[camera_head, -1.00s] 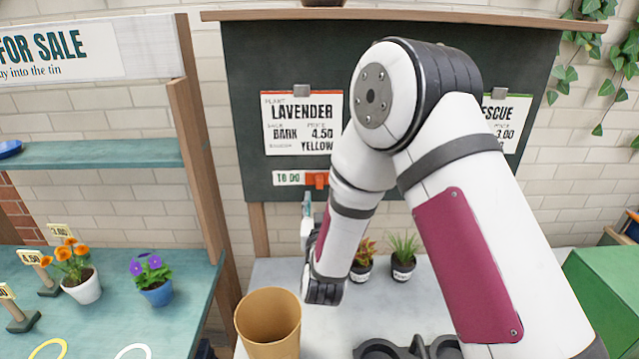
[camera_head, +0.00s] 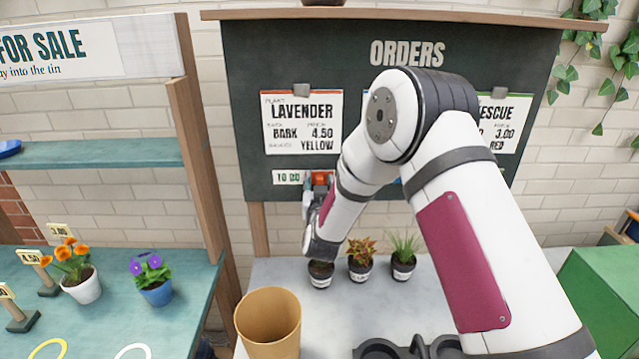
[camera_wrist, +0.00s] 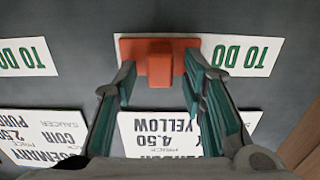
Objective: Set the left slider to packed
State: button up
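The left slider, a red-orange block on a plate (camera_head: 320,178), is on the dark orders board below the LAVENDER card (camera_head: 303,122). It sits just right of its white TO DO label (camera_head: 288,177). In the wrist view, which is upside down, the slider's raised knob (camera_wrist: 159,63) lies between the teal fingers of my gripper (camera_wrist: 158,82). My gripper is open, one finger on each side of the knob, with gaps visible. I cannot tell how deep the fingertips reach. In the head view my gripper (camera_head: 311,190) is at the board beside the slider, partly hidden by my arm. No packed label is visible.
A second TO DO label (camera_wrist: 27,57) and the ROSEMARY card (camera_wrist: 42,137) show in the wrist view. My arm hides the board's middle. Below stand small potted plants (camera_head: 360,259), a brown pot (camera_head: 268,318) and a dark tray (camera_head: 380,348).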

grip_shut()
jog(key=a+b, duration=0.1)
jog(key=a, duration=0.8)
jog(key=shift+o, duration=0.8)
grip_release()
jog(key=shift+a, duration=0.1)
jog(key=s, duration=1.2)
